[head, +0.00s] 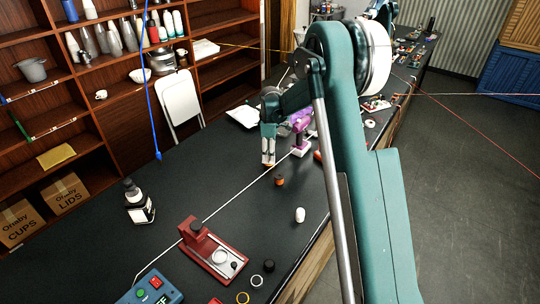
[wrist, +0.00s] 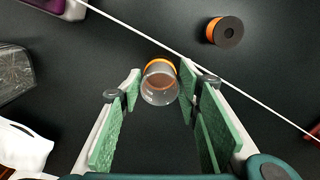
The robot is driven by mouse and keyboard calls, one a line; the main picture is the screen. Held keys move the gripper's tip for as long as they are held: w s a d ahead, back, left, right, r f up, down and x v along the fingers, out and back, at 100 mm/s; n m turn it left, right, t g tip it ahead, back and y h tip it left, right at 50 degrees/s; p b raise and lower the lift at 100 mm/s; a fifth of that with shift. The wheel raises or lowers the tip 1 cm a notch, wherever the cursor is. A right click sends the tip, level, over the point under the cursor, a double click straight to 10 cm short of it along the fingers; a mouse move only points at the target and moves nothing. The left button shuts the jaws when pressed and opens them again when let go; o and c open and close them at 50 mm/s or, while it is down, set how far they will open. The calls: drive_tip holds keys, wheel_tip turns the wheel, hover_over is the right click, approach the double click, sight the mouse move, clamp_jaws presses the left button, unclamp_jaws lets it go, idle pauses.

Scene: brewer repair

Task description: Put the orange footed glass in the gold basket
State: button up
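The orange footed glass (wrist: 160,85) is a small clear cup with an orange foot. In the wrist view it shows near the fingertips of my gripper (wrist: 158,80), which is open, with a green-padded finger on either side. I cannot tell whether the pads touch it. In the head view my gripper (head: 268,152) points down over the dark table, and I cannot make out the glass there.
A white cord (head: 245,193) crosses the table. A purple object (head: 300,118), a red fixture (head: 213,252), a dark bottle (head: 138,203) and a white piece (head: 300,214) stand around.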

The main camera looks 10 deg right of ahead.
drive_tip(key=shift+o, duration=1)
drive_tip(key=shift+r, duration=0.15)
drive_tip(key=shift+r+p, duration=0.55)
drive_tip(key=shift+p, duration=0.05)
wheel_tip(320, 180, up, 12)
drive_tip(key=shift+b, duration=0.35)
